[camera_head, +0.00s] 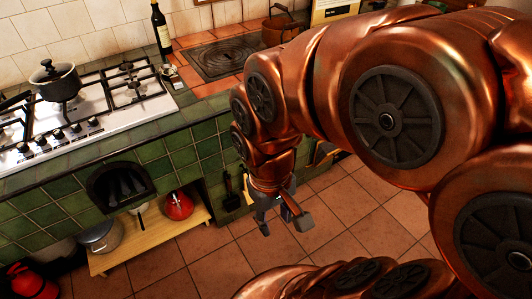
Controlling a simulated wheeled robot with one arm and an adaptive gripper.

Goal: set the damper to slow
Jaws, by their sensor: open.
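I cannot make out a damper or a slow mark; part of the hearth front is hidden behind my arm. The green tiled hearth (180,153) runs along the wall, with a dark arched opening (120,187) in its front. My gripper (284,226) hangs low in front of the right part of the hearth, pointing down. Its fingers are apart and I see nothing between them. It appears over the terracotta floor, apart from the hearth front.
A white gas hob (75,125) carries a dark pot (57,82). A wine bottle (161,30) stands beside a black hotplate (225,60). A low wooden shelf (150,237) holds a red kettle (179,205) and a metal pot (100,236). The tiled floor (210,265) is clear in front.

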